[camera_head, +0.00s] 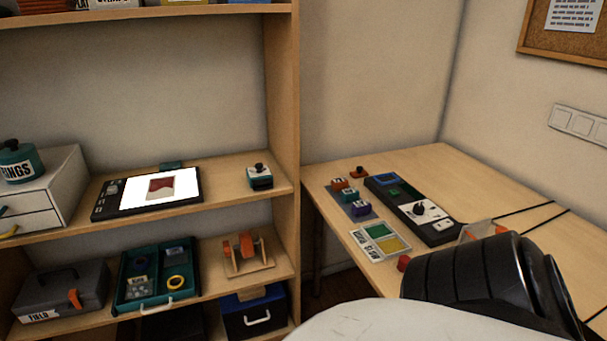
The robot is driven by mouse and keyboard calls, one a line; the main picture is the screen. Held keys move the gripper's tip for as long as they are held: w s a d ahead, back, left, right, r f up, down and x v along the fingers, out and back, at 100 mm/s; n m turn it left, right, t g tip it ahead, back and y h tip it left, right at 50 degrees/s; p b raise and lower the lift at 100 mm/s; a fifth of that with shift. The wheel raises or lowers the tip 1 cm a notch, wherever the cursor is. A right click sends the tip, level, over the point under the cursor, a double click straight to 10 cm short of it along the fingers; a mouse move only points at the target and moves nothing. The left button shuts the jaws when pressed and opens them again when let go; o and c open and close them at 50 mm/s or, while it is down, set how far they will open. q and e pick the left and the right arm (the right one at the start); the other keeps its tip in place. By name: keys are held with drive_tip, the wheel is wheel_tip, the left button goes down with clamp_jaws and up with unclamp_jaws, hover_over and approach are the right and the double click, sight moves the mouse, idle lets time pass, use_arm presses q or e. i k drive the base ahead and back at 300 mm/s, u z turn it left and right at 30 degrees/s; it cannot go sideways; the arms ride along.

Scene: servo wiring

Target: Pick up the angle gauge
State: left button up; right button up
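I cannot tell for certain which thing is the angle gauge. A black device with a round black knob on a white plate (421,210) lies on the desk at the right. A small teal block with a black knob (260,177) stands on the middle shelf at its right end. A wooden stand with orange parts (246,252) sits on the lower shelf. Neither of my grippers shows. A black arm link of mine at the lower right hides part of the desk's front.
The desk (420,165) also holds small colored blocks on a grey tray (347,190), a parts tray with green and yellow fields (381,240) and a red cube (403,263). The shelf holds a tablet (150,192), teal tray (157,299) and toolbox (62,289). Cables cross the desk's right side.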

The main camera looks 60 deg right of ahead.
sight(264, 181)
drive_tip(key=z, duration=1.05)
drive_tip(key=i, duration=0.35)
